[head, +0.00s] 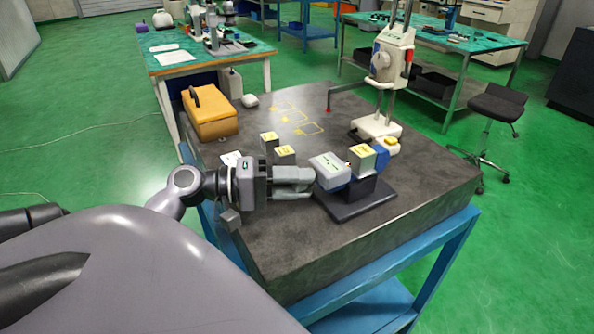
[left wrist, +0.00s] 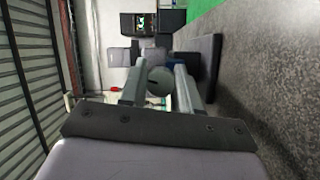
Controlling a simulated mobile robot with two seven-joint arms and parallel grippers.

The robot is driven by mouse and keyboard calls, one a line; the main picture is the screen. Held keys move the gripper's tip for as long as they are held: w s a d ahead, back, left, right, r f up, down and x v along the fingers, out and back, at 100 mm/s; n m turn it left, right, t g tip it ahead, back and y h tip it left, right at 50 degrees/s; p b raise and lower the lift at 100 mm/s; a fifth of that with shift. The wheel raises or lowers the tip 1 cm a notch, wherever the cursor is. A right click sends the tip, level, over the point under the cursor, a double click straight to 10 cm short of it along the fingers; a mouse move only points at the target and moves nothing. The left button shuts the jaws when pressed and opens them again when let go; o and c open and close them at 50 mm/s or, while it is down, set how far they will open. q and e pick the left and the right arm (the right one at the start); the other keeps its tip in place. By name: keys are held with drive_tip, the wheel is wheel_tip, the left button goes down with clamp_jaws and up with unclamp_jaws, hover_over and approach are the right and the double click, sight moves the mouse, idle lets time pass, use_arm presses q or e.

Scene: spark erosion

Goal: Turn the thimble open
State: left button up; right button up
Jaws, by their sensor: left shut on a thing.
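A micrometer (head: 330,171) with a grey body sits in a stand with a dark flat base (head: 358,203) on the granite table. A block with a yellow top (head: 362,154) stands by it at the right, with a blue part (head: 383,156) behind. My left gripper (head: 308,180) reaches in from the left, at the near-left end of the micrometer. In the left wrist view, its two fingers (left wrist: 160,88) are on either side of the round grey thimble end (left wrist: 159,76), and shut on it. The fingers hide the thimble in the head view. My right gripper is not in view.
An orange case (head: 209,116) lies at the table's back left. A white height-gauge-like instrument (head: 384,85) stands at the back right. The granite's front and right (head: 430,195) are clear.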

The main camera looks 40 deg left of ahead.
use_arm(q)
drive_tip(key=shift+n+t+h, duration=0.3)
drive_tip(key=shift+n+h, duration=0.1)
drive_tip(key=shift+n, duration=0.6)
drive_tip(key=o, duration=1.1)
drive_tip(key=shift+c, duration=0.2)
